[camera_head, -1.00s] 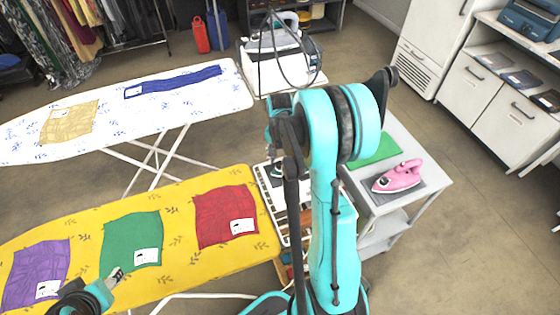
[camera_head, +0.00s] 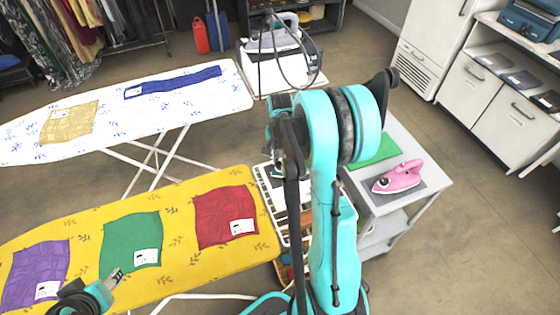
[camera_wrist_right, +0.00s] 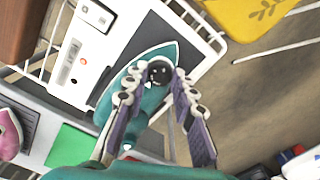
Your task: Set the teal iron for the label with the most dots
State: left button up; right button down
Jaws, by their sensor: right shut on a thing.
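The teal iron (camera_wrist_right: 150,100) lies on a dark pad on a white stand (camera_wrist_right: 75,80), seen in the right wrist view. A round black dial (camera_wrist_right: 160,72) shows on its top. My right gripper (camera_wrist_right: 162,76) has its two fingers on either side of this dial and is shut on it. In the head view my arm hides most of the iron and this gripper. My left gripper (camera_head: 114,279) is over the yellow board near the green cloth (camera_head: 131,241). White labels lie on the purple (camera_head: 48,289), green (camera_head: 147,256) and red cloths (camera_head: 242,226); their dots are too small to count.
The yellow ironing board (camera_head: 185,277) is at front left, with a white board (camera_head: 190,105) behind it. A pink iron (camera_head: 399,178) and a green cloth (camera_head: 378,150) lie on the grey cart (camera_head: 408,205) to the right. Open floor lies right of the cart.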

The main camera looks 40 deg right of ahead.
aim_at(280, 164)
jog(key=shift+m, duration=1.2)
jog(key=c, duration=1.2)
grip_release()
notch_tip(280, 164, up, 12)
jog(key=shift+a, duration=0.1)
